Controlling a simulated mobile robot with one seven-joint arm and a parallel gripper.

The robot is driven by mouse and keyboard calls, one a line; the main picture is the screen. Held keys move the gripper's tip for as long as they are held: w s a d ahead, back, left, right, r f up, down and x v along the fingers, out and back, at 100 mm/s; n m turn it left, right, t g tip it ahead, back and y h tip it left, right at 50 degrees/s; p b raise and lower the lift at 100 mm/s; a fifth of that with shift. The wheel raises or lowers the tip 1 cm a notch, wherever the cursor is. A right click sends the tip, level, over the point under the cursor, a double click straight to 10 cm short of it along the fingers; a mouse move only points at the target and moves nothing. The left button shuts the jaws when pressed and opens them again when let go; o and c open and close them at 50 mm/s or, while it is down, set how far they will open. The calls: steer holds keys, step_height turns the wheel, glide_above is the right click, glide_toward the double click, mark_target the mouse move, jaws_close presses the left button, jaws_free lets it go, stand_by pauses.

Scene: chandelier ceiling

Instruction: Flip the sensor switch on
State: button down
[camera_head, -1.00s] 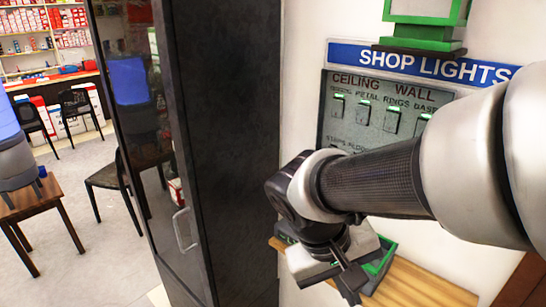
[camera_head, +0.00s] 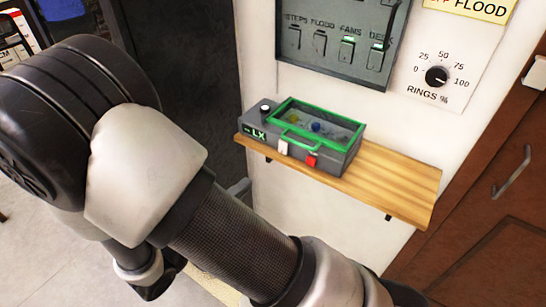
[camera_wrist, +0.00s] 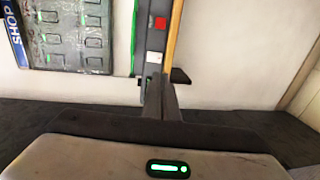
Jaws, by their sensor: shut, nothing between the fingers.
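A grey sensor box (camera_head: 262,132) marked LX, with a green-framed clear lid, sits on the wooden shelf. Its front has a white switch (camera_head: 283,147) and a red switch (camera_head: 311,161). In the wrist view the white switch (camera_wrist: 155,57) and red switch (camera_wrist: 160,23) are just beyond my gripper (camera_wrist: 160,80). My gripper is shut and empty; its fingers point toward the white switch. I cannot tell if they touch the box. In the head view my arm fills the lower left and its fingers are hidden.
The wooden shelf (camera_head: 400,185) has bare room to the right of the box. A switch panel (camera_head: 340,45) and a RINGS % dial (camera_head: 436,76) are on the wall above. A brown door (camera_head: 495,200) stands at the right, a dark cabinet (camera_head: 190,80) at the left.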

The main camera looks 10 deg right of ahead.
mark_target(282, 152)
stand_by(0.3)
steer(key=x, duration=1.4)
steer(key=shift+f, duration=0.15)
steer(key=shift+w+d+f+b, duration=0.1)
steer(key=shift+w+d+b, duration=0.1)
steer(key=shift+b, duration=0.55)
